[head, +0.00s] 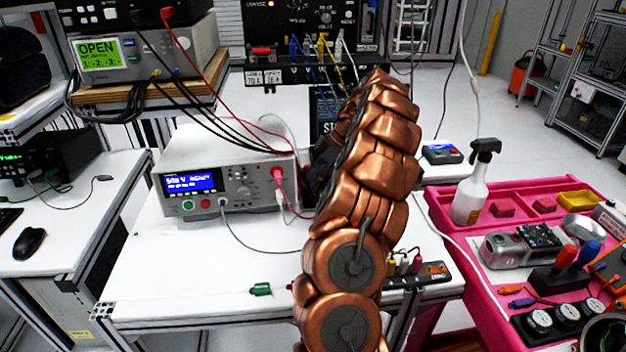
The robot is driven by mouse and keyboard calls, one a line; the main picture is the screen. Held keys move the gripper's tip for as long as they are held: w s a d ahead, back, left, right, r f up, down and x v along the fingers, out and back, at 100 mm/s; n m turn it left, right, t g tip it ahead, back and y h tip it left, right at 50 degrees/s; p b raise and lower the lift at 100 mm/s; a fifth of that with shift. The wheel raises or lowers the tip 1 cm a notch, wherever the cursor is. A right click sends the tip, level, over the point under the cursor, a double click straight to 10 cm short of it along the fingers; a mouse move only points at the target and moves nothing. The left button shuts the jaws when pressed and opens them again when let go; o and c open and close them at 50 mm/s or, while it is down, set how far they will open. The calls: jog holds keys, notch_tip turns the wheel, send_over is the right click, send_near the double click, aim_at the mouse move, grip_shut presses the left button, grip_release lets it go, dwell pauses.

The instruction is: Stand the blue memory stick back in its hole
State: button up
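I cannot pick out the blue memory stick for certain. A dark holder (420,275) with a few upright coloured pieces, yellow and red among them, stands at the right front of the white table, partly behind my copper arm. A green stick-like piece (262,289) lies flat on the table left of my arm, and a small red bit shows beside the arm. A dark part at the far end of my arm, perhaps my gripper (319,172), is mostly hidden behind the arm, near the white instrument's right side. Its fingers are not clear.
The white instrument (222,170) with cables stands at the back of the white table (180,270). The table's front left is clear. At right, a pink bench (440,214) holds a spray bottle (470,190), tools and a blue plug (522,303). A loose cable crosses the table.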

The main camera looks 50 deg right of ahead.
jog(key=shift+s+d+r, duration=0.15)
jog(key=shift+d+r, duration=0.05)
jog(key=shift+r, duration=0.05)
jog(key=s+d+r, duration=0.1)
jog(key=s+d, duration=0.7)
jog(key=d, duration=0.2)
jog(key=shift+r+p, duration=0.3)
jog(key=shift+p, duration=0.05)
jog(key=shift+s, duration=0.1)
dwell(0.6)
